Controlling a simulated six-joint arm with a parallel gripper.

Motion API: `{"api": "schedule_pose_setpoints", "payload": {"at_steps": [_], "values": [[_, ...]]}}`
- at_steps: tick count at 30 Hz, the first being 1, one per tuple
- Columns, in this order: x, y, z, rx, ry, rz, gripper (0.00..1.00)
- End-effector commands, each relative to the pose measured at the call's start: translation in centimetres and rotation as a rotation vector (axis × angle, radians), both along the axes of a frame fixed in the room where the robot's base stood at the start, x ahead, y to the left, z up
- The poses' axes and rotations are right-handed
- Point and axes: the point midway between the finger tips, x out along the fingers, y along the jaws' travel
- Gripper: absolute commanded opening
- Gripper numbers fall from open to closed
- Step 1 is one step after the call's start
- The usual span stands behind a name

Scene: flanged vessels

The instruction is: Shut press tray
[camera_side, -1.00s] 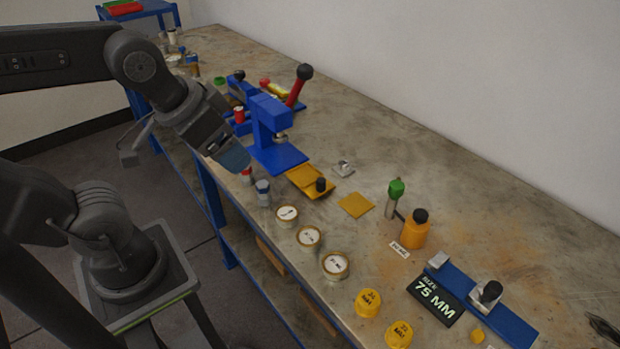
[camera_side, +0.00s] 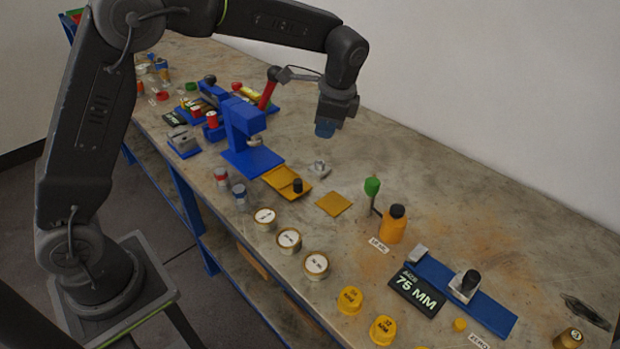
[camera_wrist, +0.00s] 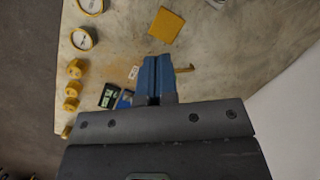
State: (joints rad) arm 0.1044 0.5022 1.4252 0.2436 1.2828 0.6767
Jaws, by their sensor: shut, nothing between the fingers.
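The blue press (camera_side: 243,118) stands upright on the bench. Its yellow tray (camera_side: 276,178) with a black knob (camera_side: 297,186) sticks out from the front of the press base in the side view. I cannot make out the tray in the wrist view. My gripper (camera_side: 325,131) is shut and empty, with blue fingers pointing down. It is above the bench to the right of the press head, apart from the tray. The wrist view shows the fingers (camera_wrist: 157,65) closed together.
A flat yellow square (camera_side: 334,203) and a small metal piece (camera_side: 319,169) lie near the tray. An orange bottle (camera_side: 393,225) stands to the right. A red lever (camera_side: 267,92) rises behind the press. The back right bench is clear.

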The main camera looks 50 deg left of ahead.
Motion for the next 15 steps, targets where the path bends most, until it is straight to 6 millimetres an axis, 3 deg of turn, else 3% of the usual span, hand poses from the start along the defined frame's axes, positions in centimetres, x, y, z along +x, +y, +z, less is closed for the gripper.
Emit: {"api": "schedule_pose_setpoints", "payload": {"at_steps": [1,6,9,15], "values": [[1.3,-0.2,-2.0,0.015,0.043,-0.039,0.0],[3.9,-0.6,-6.7,0.055,0.147,-0.154,0.0],[4.6,-0.7,-8.4,0.068,0.184,-0.192,0.0],[4.9,-0.6,-9.9,0.074,0.207,-0.217,0.0]]}}
